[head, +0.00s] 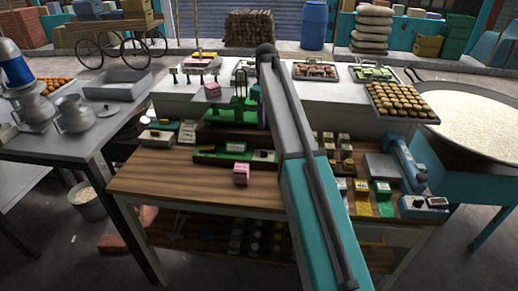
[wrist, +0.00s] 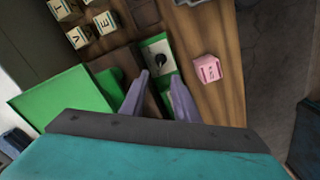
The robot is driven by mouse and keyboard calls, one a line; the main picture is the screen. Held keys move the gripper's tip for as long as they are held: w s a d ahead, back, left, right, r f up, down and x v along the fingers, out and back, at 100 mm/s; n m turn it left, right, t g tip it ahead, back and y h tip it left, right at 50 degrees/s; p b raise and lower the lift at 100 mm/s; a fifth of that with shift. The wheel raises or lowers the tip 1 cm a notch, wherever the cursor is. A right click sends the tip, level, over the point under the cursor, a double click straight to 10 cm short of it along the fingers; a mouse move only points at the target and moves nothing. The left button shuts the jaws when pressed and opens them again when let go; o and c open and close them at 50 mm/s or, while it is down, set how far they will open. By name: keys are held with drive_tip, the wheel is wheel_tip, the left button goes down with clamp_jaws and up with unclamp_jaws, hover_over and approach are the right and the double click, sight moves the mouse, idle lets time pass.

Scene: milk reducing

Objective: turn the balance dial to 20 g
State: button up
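The dial (wrist: 157,64) is a small black knob on a pale plate, set in a green block, in the wrist view. Its setting is too small to read. In the head view, the pale dial plate (head: 264,155) sits at the right end of a low green strip, in front of the green balance (head: 225,117). My gripper (wrist: 160,78) is open, with its two purple-grey fingers apart and nothing visible between them. The fingertips appear just short of the knob; I cannot tell their height above it. In the head view my arm hides most of the gripper.
A pink cube (wrist: 207,68) lies beside the dial block; it also shows in the head view (head: 241,174). Several lettered blocks (wrist: 103,20) stand at the upper left of the wrist view. The wooden bench top (head: 175,180) is clear at the front left.

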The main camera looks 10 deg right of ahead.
sight(264, 154)
drive_tip(key=shift+f, duration=0.15)
drive_tip(key=shift+f+p, duration=2.6)
drive_tip(key=shift+f, duration=4.15)
